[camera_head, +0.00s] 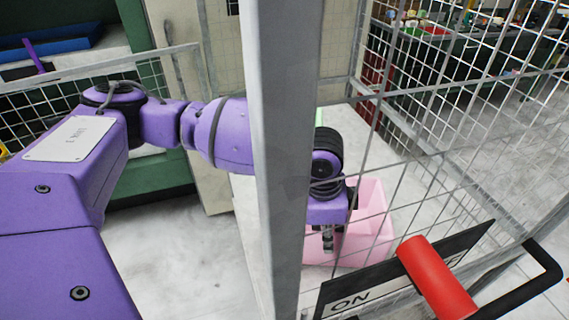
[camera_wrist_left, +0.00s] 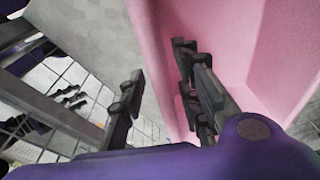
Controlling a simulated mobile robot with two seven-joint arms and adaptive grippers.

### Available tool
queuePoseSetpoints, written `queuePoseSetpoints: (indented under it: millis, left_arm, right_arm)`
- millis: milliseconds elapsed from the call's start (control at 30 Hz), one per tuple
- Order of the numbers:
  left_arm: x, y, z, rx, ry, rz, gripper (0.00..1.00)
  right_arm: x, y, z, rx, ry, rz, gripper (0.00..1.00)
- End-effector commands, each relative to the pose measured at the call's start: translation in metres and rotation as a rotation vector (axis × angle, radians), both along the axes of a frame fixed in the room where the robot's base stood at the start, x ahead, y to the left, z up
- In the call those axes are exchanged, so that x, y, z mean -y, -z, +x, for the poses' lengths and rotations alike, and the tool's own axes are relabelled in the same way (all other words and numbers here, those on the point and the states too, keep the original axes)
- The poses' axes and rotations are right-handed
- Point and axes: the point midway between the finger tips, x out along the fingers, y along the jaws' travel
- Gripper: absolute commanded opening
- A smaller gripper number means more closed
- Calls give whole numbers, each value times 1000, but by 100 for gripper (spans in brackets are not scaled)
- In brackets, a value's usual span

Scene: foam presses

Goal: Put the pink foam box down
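The pink foam box (camera_head: 372,222) is in the head view, behind the wire mesh and right of the grey post. It appears upright and open-topped, and what its base rests on is hard to make out. My left gripper (camera_head: 328,238) points down at its left side. In the left wrist view the pink wall (camera_wrist_left: 215,25) fills the upper right. The left gripper (camera_wrist_left: 158,75) has its fingers apart, one outside the wall's edge and one in front of pink. A gap shows between the outer finger and the wall. My right gripper is in neither view.
A grey post (camera_head: 285,150) crosses in front of my left arm. Wire mesh (camera_head: 440,100) stands in front of the box and to the right. A red handle (camera_head: 437,278) and a black ON sign (camera_head: 400,270) are at the lower right. A blue tray (camera_head: 50,46) is upper left.

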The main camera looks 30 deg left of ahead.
Motion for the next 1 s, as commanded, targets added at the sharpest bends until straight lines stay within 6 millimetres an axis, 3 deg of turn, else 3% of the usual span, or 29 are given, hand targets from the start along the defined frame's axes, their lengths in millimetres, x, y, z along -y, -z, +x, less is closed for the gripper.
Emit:
queuePoseSetpoints:
  millis: [100, 333, 1000]
  left_arm:
    - [-3, -29, 0, 7, 1, 0, 31]
    - [-8, -60, -3, 4, 2, -1, 31]
    - [-9, -64, -4, -1, 1, 1, 31]
  right_arm:
    - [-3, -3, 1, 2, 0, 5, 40]
    - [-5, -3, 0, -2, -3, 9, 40]
    - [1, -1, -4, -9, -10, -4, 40]
